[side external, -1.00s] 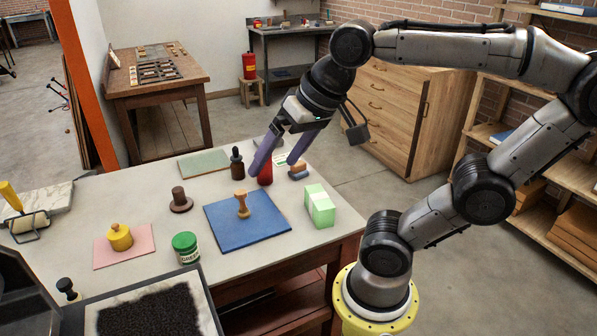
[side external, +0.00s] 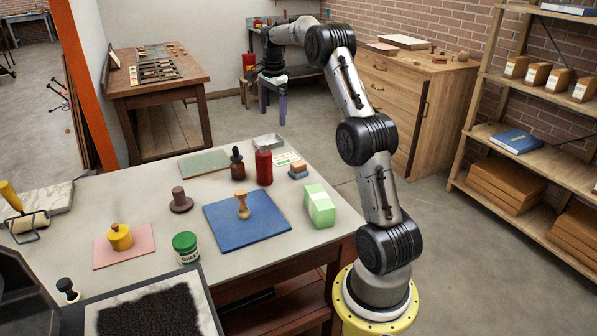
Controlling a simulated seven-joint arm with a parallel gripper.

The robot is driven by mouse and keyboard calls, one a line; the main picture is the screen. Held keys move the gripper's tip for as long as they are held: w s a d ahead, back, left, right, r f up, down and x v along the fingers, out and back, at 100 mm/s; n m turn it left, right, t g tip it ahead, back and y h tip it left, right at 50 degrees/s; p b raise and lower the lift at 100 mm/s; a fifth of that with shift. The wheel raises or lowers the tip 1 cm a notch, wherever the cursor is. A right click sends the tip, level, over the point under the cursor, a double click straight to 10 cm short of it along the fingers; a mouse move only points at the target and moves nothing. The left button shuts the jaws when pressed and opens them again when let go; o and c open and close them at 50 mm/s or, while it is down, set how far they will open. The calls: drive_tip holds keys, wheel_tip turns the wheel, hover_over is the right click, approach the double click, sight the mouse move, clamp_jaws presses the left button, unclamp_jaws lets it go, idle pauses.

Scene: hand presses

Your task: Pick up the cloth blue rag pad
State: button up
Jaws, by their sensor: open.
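A flat blue pad (side external: 262,227) lies on the worktable, with a small wooden stamp (side external: 243,206) standing upright on it. A small blue and brown block (side external: 298,172) lies near the table's back right edge. I cannot tell for sure which of these two is the cloth blue rag pad. My gripper (side external: 273,117) is open and empty, its two purple fingers apart and pointing down. In the picture it is above and beyond the table's back edge, clear of both blue things.
On the worktable (side external: 140,205) stand a red bottle (side external: 263,168), a dark dropper bottle (side external: 237,165), a pale green block (side external: 319,206), a green-lidded jar (side external: 186,248) and a brown knobbed piece (side external: 180,201). A grey tray (side external: 268,141) sits at the back edge.

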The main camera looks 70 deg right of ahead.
drive_tip(key=m+g+y, duration=0.1)
drive_tip(key=m, duration=0.1)
hover_over(298, 163)
wheel_tip(298, 163, down, 8)
drive_tip(key=f, duration=0.8)
drive_tip(key=shift+d+f, duration=0.25)
drive_tip(key=shift+d, duration=0.1)
drive_tip(key=shift+a+f, duration=0.15)
drive_tip(key=shift+f, duration=1.2)
drive_tip(key=shift+a+f, duration=0.15)
drive_tip(key=shift+f, duration=1.15)
drive_tip(key=shift+c, duration=0.3)
drive_tip(key=c, duration=1.4)
drive_tip(key=shift+r, duration=0.1)
